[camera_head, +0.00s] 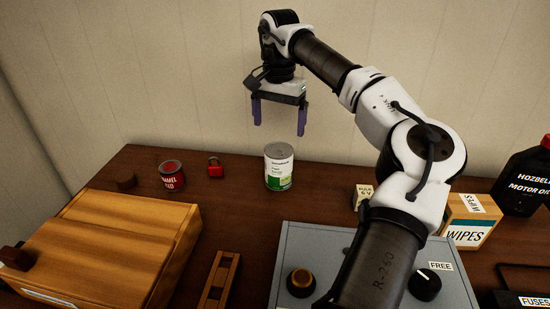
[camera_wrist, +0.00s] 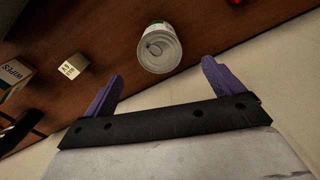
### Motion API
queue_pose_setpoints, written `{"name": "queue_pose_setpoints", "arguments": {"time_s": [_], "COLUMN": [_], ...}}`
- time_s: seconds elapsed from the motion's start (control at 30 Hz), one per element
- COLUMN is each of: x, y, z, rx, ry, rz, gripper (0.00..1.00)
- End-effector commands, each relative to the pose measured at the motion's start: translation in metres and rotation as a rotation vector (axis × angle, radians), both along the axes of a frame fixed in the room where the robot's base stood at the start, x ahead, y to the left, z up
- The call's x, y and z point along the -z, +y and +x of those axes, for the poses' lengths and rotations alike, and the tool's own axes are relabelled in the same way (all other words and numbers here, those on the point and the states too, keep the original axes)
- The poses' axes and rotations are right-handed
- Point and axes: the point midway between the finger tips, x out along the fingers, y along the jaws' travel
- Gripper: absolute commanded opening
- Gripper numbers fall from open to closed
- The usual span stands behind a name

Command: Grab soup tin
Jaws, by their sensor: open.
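The soup tin (camera_head: 278,166) stands upright on the dark wooden table, with a silver top and a white and green label. The wrist view shows its lid with a pull ring (camera_wrist: 159,48). My gripper (camera_head: 279,130) is open and empty, with its purple fingers pointing down. In the head view it hangs above the tin. In the wrist view the tin lies beyond the fingertips (camera_wrist: 160,69), apart from them, between their lines.
Left of the tin are a red padlock (camera_head: 215,167), a red enamel tin (camera_head: 172,176) and a wooden box (camera_head: 110,240). Right are a small cream block (camera_head: 363,196), a wipes box (camera_head: 470,222) and a motor oil bottle (camera_head: 524,180). A grey control panel (camera_head: 315,240) lies in front.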

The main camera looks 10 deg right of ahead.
Motion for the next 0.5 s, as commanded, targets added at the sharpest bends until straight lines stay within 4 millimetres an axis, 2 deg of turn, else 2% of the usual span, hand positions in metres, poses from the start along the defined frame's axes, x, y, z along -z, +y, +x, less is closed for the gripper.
{"name": "queue_pose_setpoints", "arguments": {"time_s": [0.3,0.5], "x": [0.059,0.079], "y": [0.0,0.0], "z": [-0.001,0.0], "rx": [0.0,0.0], "ry": [0.004,0.002], "rz": [0.002,0.001], "gripper": [0.93,0.93]}}
